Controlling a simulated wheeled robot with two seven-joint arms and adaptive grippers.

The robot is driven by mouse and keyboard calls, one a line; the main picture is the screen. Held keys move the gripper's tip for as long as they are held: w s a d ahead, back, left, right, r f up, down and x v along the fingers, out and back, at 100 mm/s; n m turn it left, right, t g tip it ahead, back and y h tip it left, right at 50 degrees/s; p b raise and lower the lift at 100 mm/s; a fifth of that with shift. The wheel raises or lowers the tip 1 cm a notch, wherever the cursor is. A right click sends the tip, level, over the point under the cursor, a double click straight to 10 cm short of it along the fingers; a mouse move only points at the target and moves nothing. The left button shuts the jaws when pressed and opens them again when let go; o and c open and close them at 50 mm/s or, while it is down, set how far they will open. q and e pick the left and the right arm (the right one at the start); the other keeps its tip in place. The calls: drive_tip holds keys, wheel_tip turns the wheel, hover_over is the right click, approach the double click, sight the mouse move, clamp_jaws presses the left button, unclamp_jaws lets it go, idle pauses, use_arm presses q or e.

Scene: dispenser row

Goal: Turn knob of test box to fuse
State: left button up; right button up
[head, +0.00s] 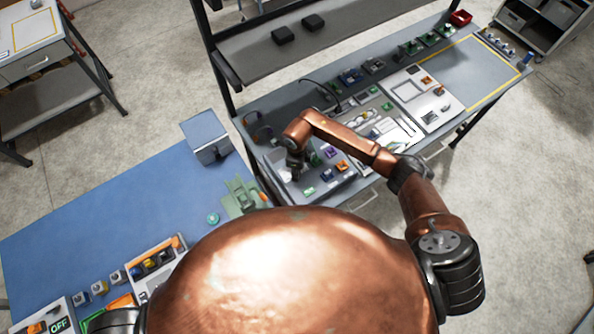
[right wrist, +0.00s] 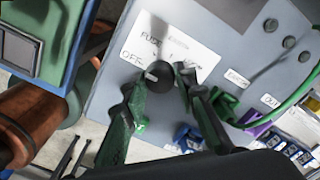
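The test box is a grey panel (right wrist: 112,62) in the right wrist view, with a white label reading FUSE, OFF and V. A round black knob (right wrist: 158,77) sits at the label's lower left, and its light mark points toward OFF. My right gripper (right wrist: 158,82) has its fingers spread on either side of the knob; a small gap seems to show, and contact is unclear. In the head view my right gripper (head: 294,164) points down over the grey panel (head: 283,184) at the bench's near left end, where the knob is hidden. My left gripper is out of view.
In the head view, a grey-blue box (head: 206,135) and a green fixture (head: 240,196) stand on the blue table left. Several trays and connectors line the bench.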

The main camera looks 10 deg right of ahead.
drive_tip(key=shift+c, duration=0.9)
drive_tip(key=c, duration=0.4)
drive_tip(key=shift+f+m, duration=0.1)
drive_tip(key=shift+m, duration=0.2)
drive_tip(key=shift+m+b, duration=0.9)
drive_tip(key=shift+m, duration=0.1)
drive_tip(key=m+b, duration=0.1)
drive_tip(key=m, duration=0.2)
drive_tip(key=shift+b, duration=0.3)
drive_tip(key=shift+m+b, duration=0.5)
drive_tip(key=shift+m, duration=1)
